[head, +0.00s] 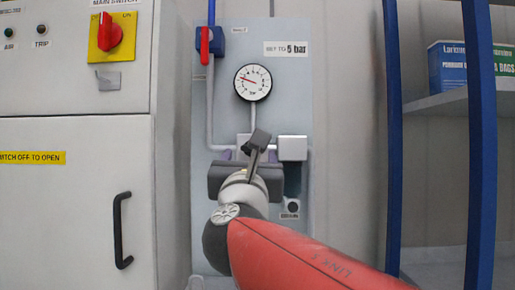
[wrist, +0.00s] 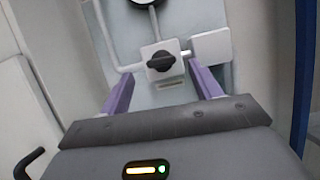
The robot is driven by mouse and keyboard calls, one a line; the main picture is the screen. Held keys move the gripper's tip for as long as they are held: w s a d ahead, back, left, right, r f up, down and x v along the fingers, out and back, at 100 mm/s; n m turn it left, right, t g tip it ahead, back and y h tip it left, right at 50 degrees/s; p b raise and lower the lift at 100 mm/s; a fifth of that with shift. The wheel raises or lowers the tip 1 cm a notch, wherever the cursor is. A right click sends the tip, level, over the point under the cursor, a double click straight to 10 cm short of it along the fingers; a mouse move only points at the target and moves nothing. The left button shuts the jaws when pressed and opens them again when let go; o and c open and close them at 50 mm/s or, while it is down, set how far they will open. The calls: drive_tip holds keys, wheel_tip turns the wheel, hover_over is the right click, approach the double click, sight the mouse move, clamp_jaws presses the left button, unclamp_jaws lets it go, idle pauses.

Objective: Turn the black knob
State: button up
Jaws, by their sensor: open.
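The black knob (wrist: 160,62) shows in the wrist view on the front of a white square block. Its grip bar lies nearly level, its right end slightly higher. In the head view the knob is hidden behind my gripper and wrist parts; part of the block (head: 243,139) shows. My gripper (head: 250,154) is open, with two purple fingers pointing at the panel. In the wrist view the left finger (wrist: 119,95) is below left of the knob and the right finger (wrist: 204,79) below right. Nothing is between them; I cannot tell how far ahead the knob is.
A round gauge (head: 252,82) is above the block, its needle pointing left and slightly up. A "SET TO" bar label (head: 290,48) is beside it. A red-handled valve (head: 205,45) is upper left. A grey cabinet (head: 75,190) stands left, a blue-post shelf (head: 481,150) right.

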drive_tip(key=p+x, duration=0.1)
drive_tip(key=x, duration=0.4)
drive_tip(key=shift+w, duration=0.25)
drive_tip(key=c, duration=1)
drive_tip(key=shift+m, duration=0.4)
